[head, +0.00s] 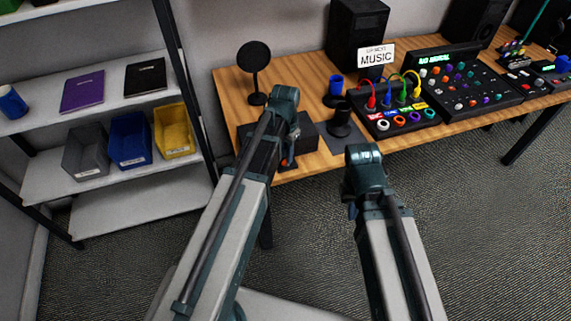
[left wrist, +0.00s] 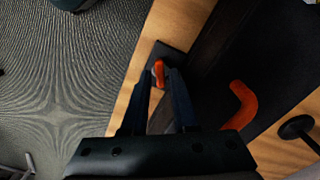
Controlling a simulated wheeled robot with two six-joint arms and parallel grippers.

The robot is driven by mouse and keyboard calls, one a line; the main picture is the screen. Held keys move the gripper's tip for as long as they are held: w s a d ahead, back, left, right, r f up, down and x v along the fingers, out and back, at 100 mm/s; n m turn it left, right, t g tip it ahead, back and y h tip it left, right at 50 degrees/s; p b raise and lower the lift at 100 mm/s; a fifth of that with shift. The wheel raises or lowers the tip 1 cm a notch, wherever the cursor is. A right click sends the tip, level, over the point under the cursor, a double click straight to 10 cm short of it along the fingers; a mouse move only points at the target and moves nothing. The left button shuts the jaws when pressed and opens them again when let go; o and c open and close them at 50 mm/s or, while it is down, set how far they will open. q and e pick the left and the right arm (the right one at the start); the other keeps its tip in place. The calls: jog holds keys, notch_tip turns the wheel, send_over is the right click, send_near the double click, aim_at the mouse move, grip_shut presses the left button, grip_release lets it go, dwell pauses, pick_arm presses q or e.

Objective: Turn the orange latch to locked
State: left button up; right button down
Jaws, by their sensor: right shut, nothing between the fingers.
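A small orange latch (left wrist: 159,72) sits on a dark plate near the table's front edge in the left wrist view. My left gripper (left wrist: 161,78) reaches over it, with its fingertips on either side of the latch. The fingers stand apart, and I cannot tell whether they touch it. In the head view a bit of orange (head: 285,162) shows at the table edge below my left arm, which hides much of that spot. A second, curved orange piece (left wrist: 240,105) lies against a dark surface to the right.
A shelf with bins (head: 130,145) stands at left. The floor in front is clear.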

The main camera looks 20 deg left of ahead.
pick_arm(q)
jog(key=shift+f+b, duration=0.35)
jog(key=shift+f, duration=0.4)
pick_arm(e)
jog(key=shift+f, duration=0.8)
jog(key=shift+r, duration=0.1)
pick_arm(q)
grip_shut()
jog(key=shift+n, duration=0.4)
jog(key=n, duration=0.5)
jog(key=shift+d, duration=0.15)
jog(key=n, duration=0.5)
jog(key=shift+d+n, duration=0.1)
jog(key=shift+n, duration=0.6)
